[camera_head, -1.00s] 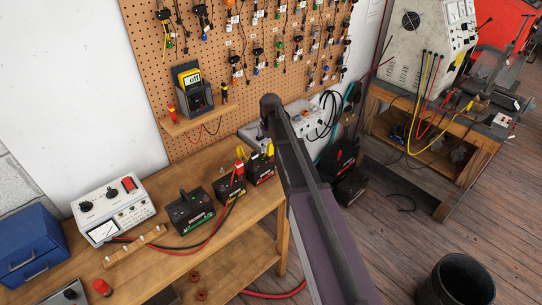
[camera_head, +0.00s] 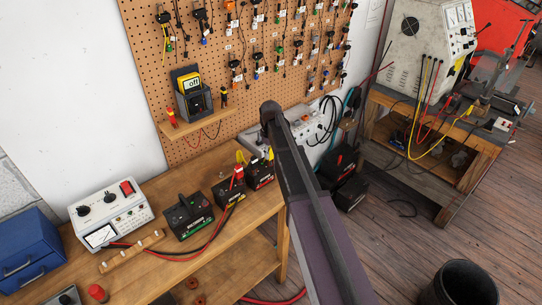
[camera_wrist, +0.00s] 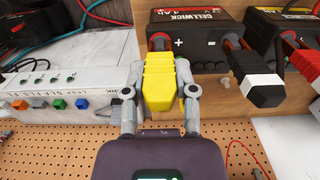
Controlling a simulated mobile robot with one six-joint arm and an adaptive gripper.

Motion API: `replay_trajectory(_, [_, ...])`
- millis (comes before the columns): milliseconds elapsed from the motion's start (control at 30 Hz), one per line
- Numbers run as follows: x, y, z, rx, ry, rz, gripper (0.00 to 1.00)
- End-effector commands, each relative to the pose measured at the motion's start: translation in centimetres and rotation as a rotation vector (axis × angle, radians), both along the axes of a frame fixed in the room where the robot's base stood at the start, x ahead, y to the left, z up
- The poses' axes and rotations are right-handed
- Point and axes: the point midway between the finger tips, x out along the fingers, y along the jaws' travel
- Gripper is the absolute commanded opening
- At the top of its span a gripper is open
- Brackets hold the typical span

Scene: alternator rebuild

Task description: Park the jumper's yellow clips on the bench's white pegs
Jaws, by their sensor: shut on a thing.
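In the wrist view my gripper (camera_wrist: 160,88) is shut on a yellow clip (camera_wrist: 160,72), which stands close against the front of a black battery (camera_wrist: 200,38) beside its plus mark. Whether the clip still touches the terminal is unclear. A small pale peg (camera_wrist: 224,82) stands on the wooden bench below the battery. In the head view my arm hides the gripper; a yellow clip (camera_head: 240,156) shows at the batteries on the bench (camera_head: 225,255).
A black clip (camera_wrist: 264,90) and a red clip (camera_wrist: 304,62) are close on the right in the wrist view. A grey-white instrument (camera_wrist: 60,85) is close on the left. The bench also holds a white meter box (camera_head: 112,215) and a wooden rail (camera_head: 132,252).

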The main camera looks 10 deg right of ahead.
Motion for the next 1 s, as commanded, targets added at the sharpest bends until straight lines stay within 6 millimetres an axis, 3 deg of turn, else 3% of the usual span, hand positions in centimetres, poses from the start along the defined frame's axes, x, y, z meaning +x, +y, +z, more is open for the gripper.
replay_trajectory(267, [0.0,0.0,0.4,0.000,0.000,0.000,0.13])
replay_trajectory(700, [0.0,0.0,3.8,0.000,0.000,0.000,0.13])
replay_trajectory(1000, [0.0,0.0,4.0,0.000,0.000,0.000,0.13])
